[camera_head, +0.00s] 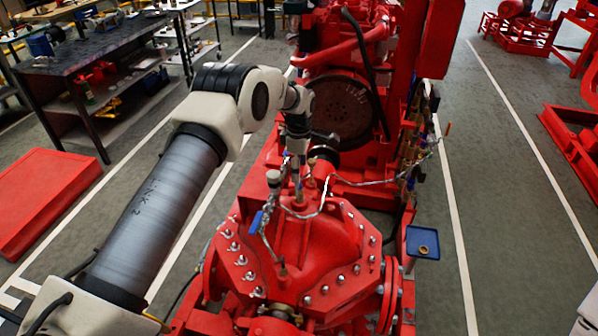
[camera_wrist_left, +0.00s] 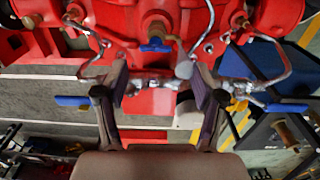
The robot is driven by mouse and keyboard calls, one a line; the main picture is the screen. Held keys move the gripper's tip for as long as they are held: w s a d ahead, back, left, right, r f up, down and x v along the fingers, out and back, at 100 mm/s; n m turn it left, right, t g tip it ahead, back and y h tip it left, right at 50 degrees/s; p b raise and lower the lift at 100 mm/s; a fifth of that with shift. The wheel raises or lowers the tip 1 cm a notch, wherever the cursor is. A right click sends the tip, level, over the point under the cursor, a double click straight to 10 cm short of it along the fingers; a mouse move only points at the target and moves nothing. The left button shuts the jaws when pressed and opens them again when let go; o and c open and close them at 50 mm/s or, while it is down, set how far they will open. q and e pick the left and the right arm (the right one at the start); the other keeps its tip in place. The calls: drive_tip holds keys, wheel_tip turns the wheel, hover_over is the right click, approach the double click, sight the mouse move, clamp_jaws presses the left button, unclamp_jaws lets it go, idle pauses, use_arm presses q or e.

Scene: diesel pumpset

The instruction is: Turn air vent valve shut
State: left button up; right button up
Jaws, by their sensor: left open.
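The red pump casing (camera_head: 318,248) carries thin metal pipes and small valves with blue lever handles. One blue handle (camera_head: 256,222) hangs below a fitting at the left of the casing top. In the left wrist view a blue handle (camera_wrist_left: 156,47) is at the top middle, another (camera_wrist_left: 72,100) is at left, and another (camera_wrist_left: 287,107) is at right. I cannot tell which is the air vent valve. My left gripper (camera_wrist_left: 161,84) is open, with pipework and fittings showing between and beyond its fingers. In the head view the left gripper is above the casing, partly hidden. My right gripper is not in view.
A red engine (camera_head: 345,60) stands behind the pump. A small blue tray (camera_head: 423,242) is at the right of the casing. Thin pipes (camera_head: 370,183) cross the casing top close to my left gripper. A dark workbench (camera_head: 95,55) stands at the upper left. Grey floor is open at right.

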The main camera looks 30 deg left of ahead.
sight(299, 185)
use_arm(q)
drive_tip(key=shift+s+f, duration=0.4)
drive_tip(key=shift+f, duration=0.35)
drive_tip(key=f, duration=0.1)
drive_tip(key=w+f, duration=0.1)
drive_tip(key=w+f+p, duration=0.1)
drive_tip(key=f, duration=0.1)
drive_tip(key=shift+a, duration=0.2)
drive_tip(key=shift+s+d+r, duration=0.1)
drive_tip(key=shift+s+r, duration=0.15)
drive_tip(key=shift+r, duration=0.05)
drive_tip(key=shift+c, duration=0.4)
drive_tip(key=shift+s+r, duration=0.15)
drive_tip(key=shift+s, duration=0.05)
drive_tip(key=c, duration=1.1)
drive_tip(key=shift+o, duration=0.2)
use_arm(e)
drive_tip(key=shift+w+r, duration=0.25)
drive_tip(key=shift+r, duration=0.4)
use_arm(q)
drive_tip(key=shift+f, duration=0.2)
